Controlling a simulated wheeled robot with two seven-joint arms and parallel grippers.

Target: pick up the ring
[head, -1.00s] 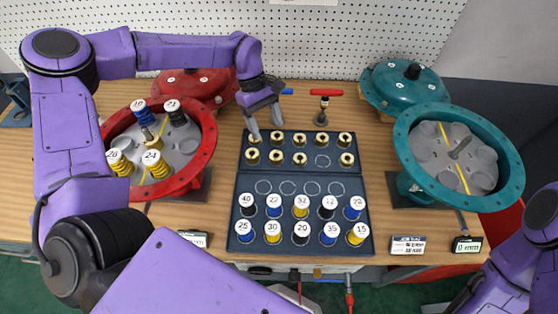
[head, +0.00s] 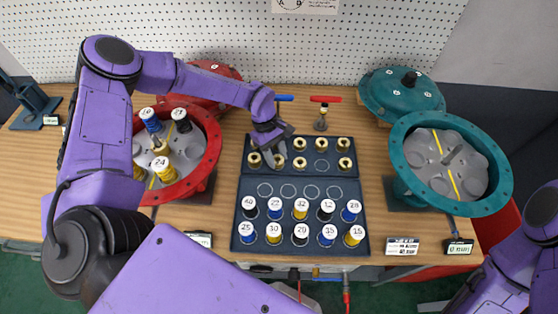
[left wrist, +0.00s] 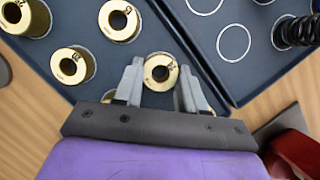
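Several brass rings stand in the back section of the dark tray (head: 263,215), among them one at the back right (head: 344,144). My left gripper (head: 274,160) is low over the left part of these rings. In the left wrist view its two fingers (left wrist: 160,85) are spread, with one brass ring (left wrist: 160,72) between or just beyond their tips. I see no firm grip on it. Other brass rings (left wrist: 73,65) stand beside it. My right gripper is out of view; only part of my right arm shows at the lower right.
A red round housing (head: 213,150) holding numbered springs is at left, a teal one (head: 402,160) at right. A red-handled tool (head: 325,99) stands behind the tray. Bare table lies between tray and teal housing.

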